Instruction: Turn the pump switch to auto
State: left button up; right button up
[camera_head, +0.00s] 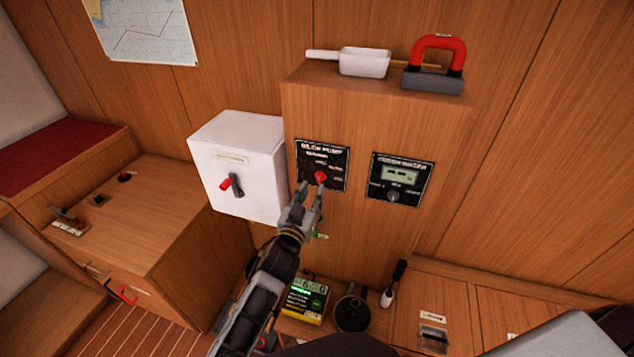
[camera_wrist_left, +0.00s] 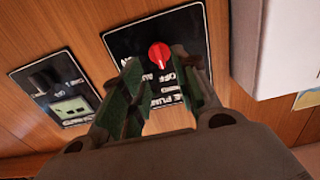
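The black bilge pump panel (camera_head: 335,154) is on the front of the wooden cabinet. Its red switch knob (camera_head: 320,177) sits low on the panel. My left gripper (camera_head: 309,189) reaches up to the knob from below, its fingertips close to it. In the left wrist view, the panel (camera_wrist_left: 125,41) appears upside down and the red knob (camera_wrist_left: 159,55) shows just beyond the gap between the two green-padded fingers (camera_wrist_left: 158,76). The fingers are apart with nothing seen between them. Contact with the knob cannot be told. The fingers hide part of the lettering. My right gripper is out of view.
A white box (camera_head: 243,165) with a red-handled switch (camera_head: 230,186) juts out left of the panel. A second panel with a display (camera_head: 401,178) is to the right. A yellow meter (camera_head: 305,299) stands below.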

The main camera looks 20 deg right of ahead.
aim_at(318, 180)
pick_arm(q)
jog(key=shift+x, duration=2.75)
grip_shut()
